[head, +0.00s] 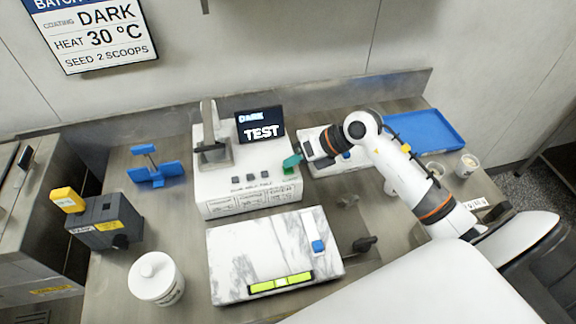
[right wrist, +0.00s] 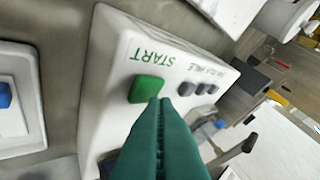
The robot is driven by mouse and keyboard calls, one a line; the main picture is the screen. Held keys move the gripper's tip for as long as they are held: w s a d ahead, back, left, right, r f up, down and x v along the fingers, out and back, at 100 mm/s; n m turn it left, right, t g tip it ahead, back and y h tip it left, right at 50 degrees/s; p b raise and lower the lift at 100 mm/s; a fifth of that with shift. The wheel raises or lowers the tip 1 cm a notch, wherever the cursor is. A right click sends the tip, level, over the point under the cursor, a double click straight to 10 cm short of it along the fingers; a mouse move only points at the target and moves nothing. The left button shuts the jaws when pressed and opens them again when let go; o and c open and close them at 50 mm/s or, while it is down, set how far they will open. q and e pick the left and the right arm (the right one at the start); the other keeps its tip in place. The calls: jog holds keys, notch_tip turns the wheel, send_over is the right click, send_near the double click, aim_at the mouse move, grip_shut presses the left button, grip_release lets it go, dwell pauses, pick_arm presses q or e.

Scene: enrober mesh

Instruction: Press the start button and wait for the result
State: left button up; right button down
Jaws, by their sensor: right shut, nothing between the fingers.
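The white machine (head: 245,205) stands mid-bench, with a dark screen (head: 260,124) reading "DARK" and "TEST". In the right wrist view its green start button (right wrist: 146,89) sits beside the word START, near several grey buttons (right wrist: 198,88). My right gripper (head: 291,163) is shut and empty at the machine's right front edge. In the right wrist view its green fingertips (right wrist: 160,101) overlap the button's edge. I cannot tell whether they touch or press it. In the head view the gripper mostly hides the button. My left gripper is not in view.
A marble slab (head: 235,250) with a green level lies in front of the machine. A white lidded jar (head: 155,277), a dark box (head: 105,225) and a blue stand (head: 155,168) are on the left. A blue tray (head: 428,130) lies at the back right.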

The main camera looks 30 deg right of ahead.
aim_at(294, 172)
jog(key=shift+r, duration=0.4)
jog(key=shift+r, duration=0.1)
notch_tip(294, 172, up, 5)
jog(key=p, duration=0.4)
dwell(0.4)
dwell(0.5)
